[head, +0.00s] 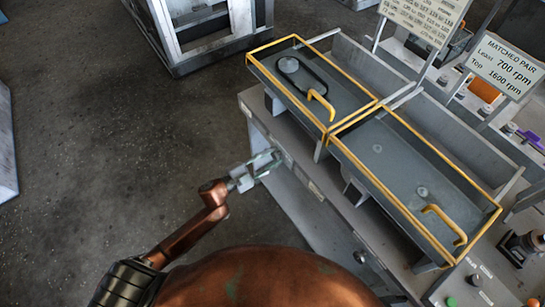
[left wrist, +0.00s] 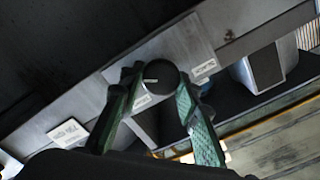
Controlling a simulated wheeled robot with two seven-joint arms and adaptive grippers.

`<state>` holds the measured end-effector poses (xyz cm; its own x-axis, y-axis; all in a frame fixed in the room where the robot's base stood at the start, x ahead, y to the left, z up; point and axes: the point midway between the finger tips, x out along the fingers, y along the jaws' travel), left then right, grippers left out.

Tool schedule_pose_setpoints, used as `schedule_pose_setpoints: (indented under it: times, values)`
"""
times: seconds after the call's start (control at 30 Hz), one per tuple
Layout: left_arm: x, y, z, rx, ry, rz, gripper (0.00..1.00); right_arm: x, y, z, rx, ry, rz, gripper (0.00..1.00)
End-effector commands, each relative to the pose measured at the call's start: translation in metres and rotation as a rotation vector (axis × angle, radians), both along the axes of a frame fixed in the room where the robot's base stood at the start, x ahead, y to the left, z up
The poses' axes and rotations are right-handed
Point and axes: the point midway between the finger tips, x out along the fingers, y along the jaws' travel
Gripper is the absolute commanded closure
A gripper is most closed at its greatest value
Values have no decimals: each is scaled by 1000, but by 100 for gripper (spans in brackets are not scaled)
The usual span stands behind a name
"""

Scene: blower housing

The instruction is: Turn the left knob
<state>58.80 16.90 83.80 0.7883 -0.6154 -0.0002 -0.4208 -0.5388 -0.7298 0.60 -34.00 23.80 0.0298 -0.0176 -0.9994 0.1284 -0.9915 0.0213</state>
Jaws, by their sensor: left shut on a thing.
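The left knob (left wrist: 160,76) is a dark round knob with a pale pointer line, on the grey front panel in the left wrist view. My left gripper (left wrist: 161,84) has its green-padded fingers on both sides of the knob and is shut on it. In the head view my left gripper (head: 267,163) is at the bench's left front face, and it hides most of the knob there. Pale labels (left wrist: 205,69) sit on the panel beside the knob. A second round knob (head: 360,257) shows further right along the front. My right gripper is not in view.
Two grey housings with yellow-edged clear guards (head: 345,143) and yellow handles stand on the bench (head: 335,205). A sign reading "MATCHED PAIR, Least 700 rpm, Top 1600 rpm" (head: 505,66) stands behind. A metal frame (head: 200,35) is at the back.

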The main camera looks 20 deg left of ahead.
Motion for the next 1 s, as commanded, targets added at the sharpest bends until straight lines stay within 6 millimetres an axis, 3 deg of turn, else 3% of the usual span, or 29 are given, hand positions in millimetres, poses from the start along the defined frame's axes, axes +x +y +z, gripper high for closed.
schedule_pose_setpoints:
  times: [0.37, 0.4, 0.6, 1.0]
  values:
    - [0, 0, 0, 4, -2, 1, 94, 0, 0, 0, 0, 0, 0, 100]
    - [0, 0, 0, 3, -1, 1, 68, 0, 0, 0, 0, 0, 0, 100]
    - [0, 0, 0, 3, -1, 1, 54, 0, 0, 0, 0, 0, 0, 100]
    - [-5, 4, -1, 3, -1, 1, 52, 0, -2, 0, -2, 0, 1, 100]
